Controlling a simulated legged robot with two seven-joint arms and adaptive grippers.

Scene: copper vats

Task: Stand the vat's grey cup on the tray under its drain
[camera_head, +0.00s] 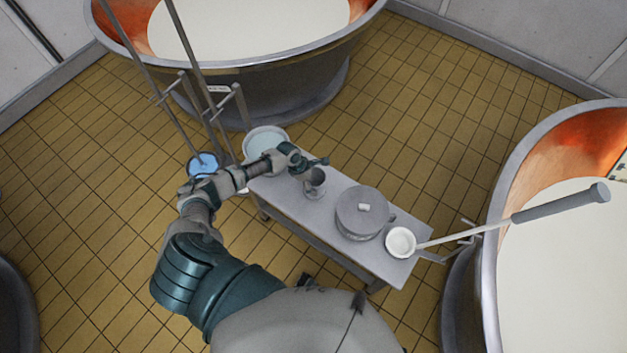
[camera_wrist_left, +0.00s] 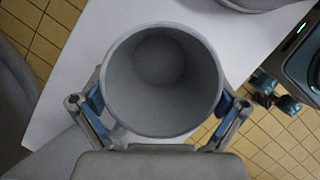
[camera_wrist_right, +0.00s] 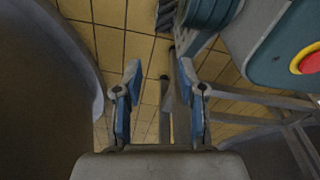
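The grey cup (camera_head: 316,182) is at the upper left part of the grey bench, at my left gripper (camera_head: 305,167). In the left wrist view the cup (camera_wrist_left: 162,85) fills the middle, its empty inside facing the camera. The fingers of the left gripper (camera_wrist_left: 162,105) lie against both its sides. I cannot tell whether the cup's base touches the bench. My right gripper (camera_wrist_right: 160,100) is open and empty, with floor behind it; it is not in the head view. I cannot make out for certain which vat drain or tray is meant.
The bench (camera_head: 330,208) also holds a lidded grey pot (camera_head: 362,212) and a pale bowl (camera_head: 266,142). A long-handled ladle (camera_head: 401,242) lies across its right end towards the right vat (camera_head: 497,200). Another vat (camera_head: 255,75) stands behind. A blue round item (camera_head: 203,165) is left of the bench.

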